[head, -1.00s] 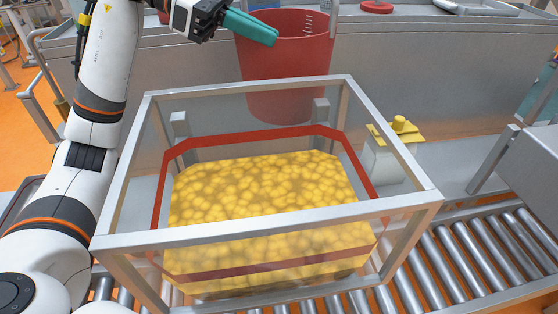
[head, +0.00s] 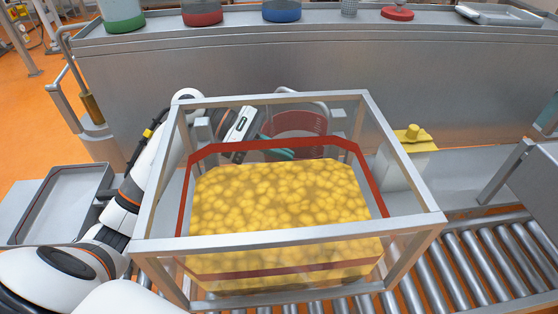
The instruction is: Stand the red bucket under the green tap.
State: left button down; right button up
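The red bucket (head: 298,124) is behind the clear box, and I see it through the box's far panel. Its lower part is hidden by the box's red band, and a grey curved bar shows at its top. My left gripper (head: 279,153), with teal fingers, is low behind the box, at the bucket's left and near side. The box partly hides the fingers, so I cannot tell whether they touch or hold the bucket. A container with a green base (head: 122,14) stands on the back ledge at the upper left. No green tap can be made out. My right gripper is not in view.
The metal-framed clear box (head: 290,237) of yellow pieces fills the middle, on a roller conveyor (head: 480,262). Red-based (head: 202,12) and blue-based (head: 281,10) containers stand on the ledge. A yellow-topped block (head: 411,150) is right of the box. An empty tray (head: 60,205) is at left.

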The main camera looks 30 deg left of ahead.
pick_arm(q)
jog(key=shift+f+p, duration=0.4)
jog(key=shift+f, duration=1.5)
jog(key=c, duration=1.7)
grip_release()
